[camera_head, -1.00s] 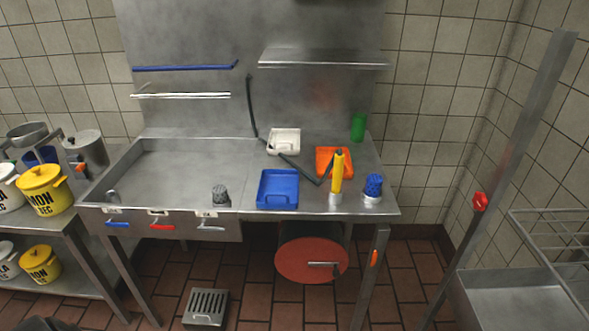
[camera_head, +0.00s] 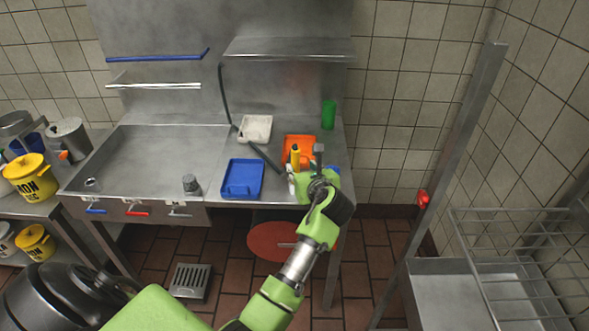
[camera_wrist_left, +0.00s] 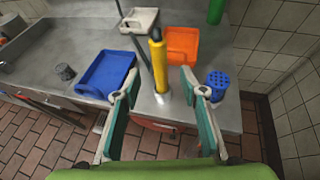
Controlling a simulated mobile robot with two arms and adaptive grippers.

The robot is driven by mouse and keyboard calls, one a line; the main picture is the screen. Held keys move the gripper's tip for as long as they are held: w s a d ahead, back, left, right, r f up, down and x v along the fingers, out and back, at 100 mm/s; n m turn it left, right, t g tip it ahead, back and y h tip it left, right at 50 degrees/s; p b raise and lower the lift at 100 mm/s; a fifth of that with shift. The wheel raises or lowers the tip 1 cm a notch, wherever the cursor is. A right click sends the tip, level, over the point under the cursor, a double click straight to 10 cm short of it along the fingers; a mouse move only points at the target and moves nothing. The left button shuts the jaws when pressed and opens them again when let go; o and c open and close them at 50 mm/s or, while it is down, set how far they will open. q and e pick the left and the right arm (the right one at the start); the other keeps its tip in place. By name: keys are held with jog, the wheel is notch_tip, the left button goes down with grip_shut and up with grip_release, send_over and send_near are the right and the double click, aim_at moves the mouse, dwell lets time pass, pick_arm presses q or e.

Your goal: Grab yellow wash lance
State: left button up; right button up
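The yellow wash lance (camera_wrist_left: 158,65) stands upright at the front right of the steel sink counter. Its top also shows in the head view (camera_head: 295,157), with its lower part hidden by my left gripper. My left gripper (camera_wrist_left: 160,102) is open in the wrist view, with one finger on each side of the lance's lower end and visible gaps to it. In the head view, my left gripper (camera_head: 310,178) is over the counter's front right corner. A dark hose (camera_head: 262,157) runs across the counter toward the lance. My right gripper is not in view.
A blue tray (camera_wrist_left: 104,74) lies left of the lance, an orange tray (camera_wrist_left: 182,45) behind it, and a white tray (camera_head: 255,129) farther back. A blue perforated holder (camera_wrist_left: 217,83) stands close on the right. A green cup (camera_head: 328,114) stands at the back right.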

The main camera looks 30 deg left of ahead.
aim_at(297, 162)
pick_arm(q)
jog(key=x, duration=0.3)
jog(key=shift+w+d, duration=0.1)
jog(key=shift+w, duration=0.05)
jog(key=shift+w+a+f, duration=0.3)
jog(key=shift+a, duration=0.05)
jog(key=shift+w+a+p, duration=0.1)
jog(key=shift+a+p, duration=0.15)
jog(key=shift+p, duration=0.05)
jog(key=x, duration=0.3)
jog(key=shift+a+f+p, duration=0.2)
jog(key=shift+p, duration=0.1)
jog(key=shift+w+a+f, duration=0.3)
jog(key=shift+w+a, duration=0.05)
jog(key=shift+w, duration=0.05)
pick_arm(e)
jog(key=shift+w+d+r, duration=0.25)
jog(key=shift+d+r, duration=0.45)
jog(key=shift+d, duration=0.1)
pick_arm(q)
jog(key=shift+r, duration=0.1)
grip_shut()
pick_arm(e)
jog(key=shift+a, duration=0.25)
